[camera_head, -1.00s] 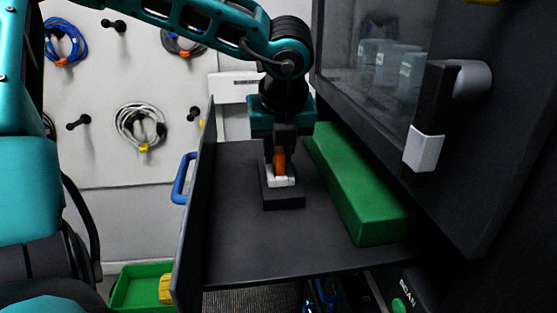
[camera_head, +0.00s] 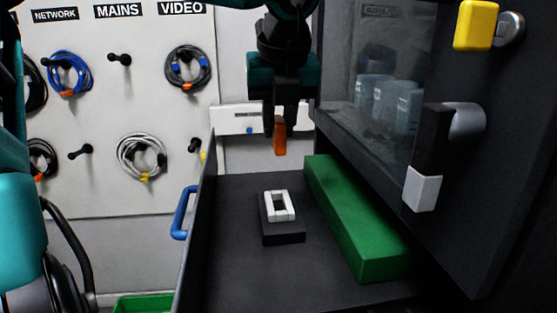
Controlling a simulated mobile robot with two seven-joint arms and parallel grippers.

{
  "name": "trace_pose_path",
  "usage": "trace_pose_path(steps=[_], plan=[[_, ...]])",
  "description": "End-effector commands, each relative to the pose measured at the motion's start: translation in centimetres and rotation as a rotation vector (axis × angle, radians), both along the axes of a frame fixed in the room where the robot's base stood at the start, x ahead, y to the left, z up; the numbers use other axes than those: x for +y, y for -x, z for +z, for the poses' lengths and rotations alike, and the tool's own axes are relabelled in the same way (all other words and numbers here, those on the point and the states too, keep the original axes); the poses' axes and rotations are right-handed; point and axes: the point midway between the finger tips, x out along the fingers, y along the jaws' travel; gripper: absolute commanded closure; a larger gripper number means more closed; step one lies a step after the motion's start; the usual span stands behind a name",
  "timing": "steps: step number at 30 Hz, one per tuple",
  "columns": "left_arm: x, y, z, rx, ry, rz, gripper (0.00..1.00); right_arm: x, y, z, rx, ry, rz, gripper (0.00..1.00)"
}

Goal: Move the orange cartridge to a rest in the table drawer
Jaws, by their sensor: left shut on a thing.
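The orange cartridge (camera_head: 280,137) is held upright in my left gripper (camera_head: 281,122), which is shut on it. It hangs in the air above the far part of the open table drawer (camera_head: 240,270). In the drawer stands a dark block with a white rectangular frame on top, the rest (camera_head: 280,207). The frame's opening is empty. The cartridge is clear of the rest, above and behind it in the picture. My right gripper is not in view.
A long green block (camera_head: 355,220) lies along the drawer's right side. A dark cabinet with a glass front (camera_head: 375,95) and a white-tipped handle (camera_head: 424,188) overhangs on the right. A blue handle (camera_head: 183,213) is on the drawer's left wall. Cables hang on the wall board (camera_head: 100,110).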

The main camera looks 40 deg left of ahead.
Motion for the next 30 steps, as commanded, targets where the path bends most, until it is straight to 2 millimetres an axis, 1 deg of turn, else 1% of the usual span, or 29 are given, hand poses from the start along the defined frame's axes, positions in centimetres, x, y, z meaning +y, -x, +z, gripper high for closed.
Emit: trace_pose_path(steps=[1,3,6,10,18,26,30], plan=[[0.0,-0.1,1.7,-0.006,-0.001,0.003,1.0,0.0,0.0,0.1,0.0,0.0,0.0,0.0],[0.0,0.0,3.4,-0.005,-0.001,0.002,1.0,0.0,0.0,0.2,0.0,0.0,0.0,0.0],[0.0,0.0,5.5,-0.005,-0.001,0.001,1.0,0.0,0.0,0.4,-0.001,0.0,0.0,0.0],[0.0,0.0,7.4,-0.002,-0.001,0.001,1.0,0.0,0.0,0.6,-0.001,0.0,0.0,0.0],[0.0,0.0,9.5,0.0,0.0,-0.001,1.0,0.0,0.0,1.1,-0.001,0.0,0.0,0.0],[0.0,0.0,10.8,-0.001,-0.001,0.0,1.0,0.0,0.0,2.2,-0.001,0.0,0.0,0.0],[0.0,0.0,11.3,0.0,-0.001,0.0,1.0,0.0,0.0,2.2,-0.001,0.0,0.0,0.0]])
